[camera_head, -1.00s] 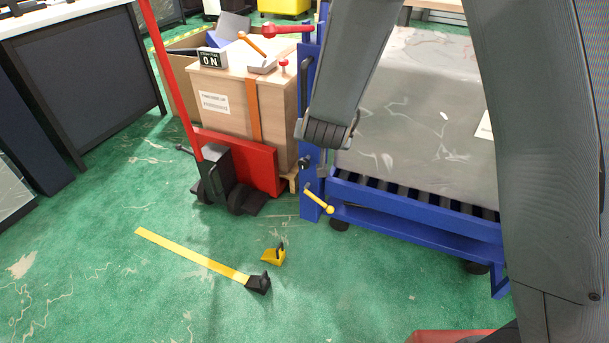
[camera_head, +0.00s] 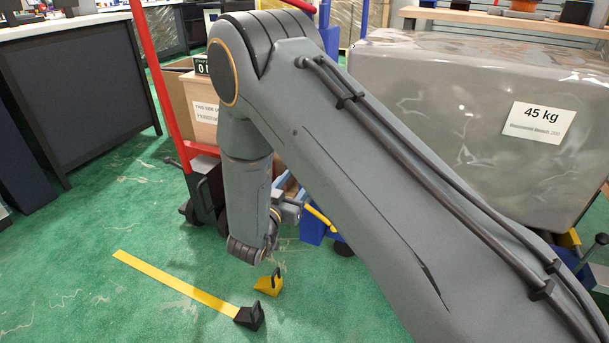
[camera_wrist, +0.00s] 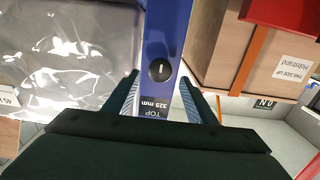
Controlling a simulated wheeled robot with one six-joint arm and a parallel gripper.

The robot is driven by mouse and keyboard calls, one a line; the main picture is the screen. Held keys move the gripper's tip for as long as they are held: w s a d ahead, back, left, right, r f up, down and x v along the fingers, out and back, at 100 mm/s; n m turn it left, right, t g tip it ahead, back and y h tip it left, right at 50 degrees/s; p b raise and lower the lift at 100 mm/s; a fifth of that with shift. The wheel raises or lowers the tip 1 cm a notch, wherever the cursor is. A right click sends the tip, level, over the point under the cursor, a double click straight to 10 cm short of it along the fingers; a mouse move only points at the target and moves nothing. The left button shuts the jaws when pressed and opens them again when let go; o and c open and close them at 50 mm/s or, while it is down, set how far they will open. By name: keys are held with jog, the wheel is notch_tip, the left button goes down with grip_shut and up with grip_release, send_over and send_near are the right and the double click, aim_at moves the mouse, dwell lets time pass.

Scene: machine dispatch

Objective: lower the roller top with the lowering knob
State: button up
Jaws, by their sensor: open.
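In the wrist view, my gripper (camera_wrist: 157,97) is open. Its two ribbed fingers lie left and right of a blue post (camera_wrist: 167,30). A round black knob (camera_wrist: 160,70) on the post shows just beyond the fingertips, between their lines; contact is not visible. A label (camera_wrist: 157,107) reading "TOP 325 mm" is beside the knob. The roller top is mostly hidden behind my arm.
A grey wrapped package (camera_head: 440,100) marked 45 kg is at the right. A red hand truck (camera_head: 157,75) and a wooden box (camera_head: 203,112) stand left of my arm. A yellow floor strip (camera_head: 175,283) and a yellow wedge (camera_head: 269,283) lie on the open green floor.

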jog(key=b+x, duration=0.1)
jog(key=x, duration=0.5)
jog(key=shift+b, duration=0.3)
jog(key=c, duration=1)
